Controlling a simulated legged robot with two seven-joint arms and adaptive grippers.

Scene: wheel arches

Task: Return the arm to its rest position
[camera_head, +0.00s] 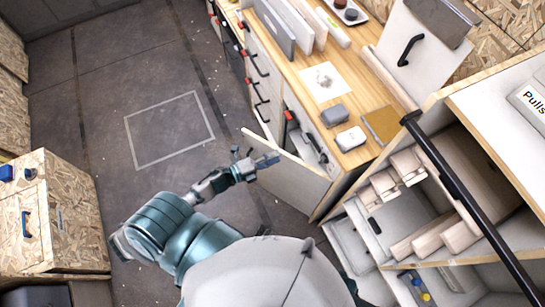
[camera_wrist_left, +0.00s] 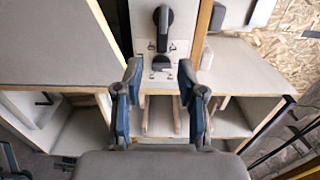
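My left arm (camera_head: 180,225) is teal and grey and reaches from my body up and to the right in the head view. My left gripper (camera_head: 256,158) is near the top edge of an open pale cabinet door (camera_head: 292,183); I cannot tell whether they touch. In the left wrist view the two blue-padded fingers of the left gripper (camera_wrist_left: 160,75) stand apart with nothing held between them. Behind the gap is a pale panel with a black handle (camera_wrist_left: 163,28). My right gripper is not in view.
A wooden counter (camera_head: 375,115) with small boxes and drawers below stands right of the arm. Open shelving (camera_head: 430,205) is at the lower right. A chipboard cabinet (camera_head: 75,215) stands at the left. Dark floor with a marked square (camera_head: 170,130) is clear between them.

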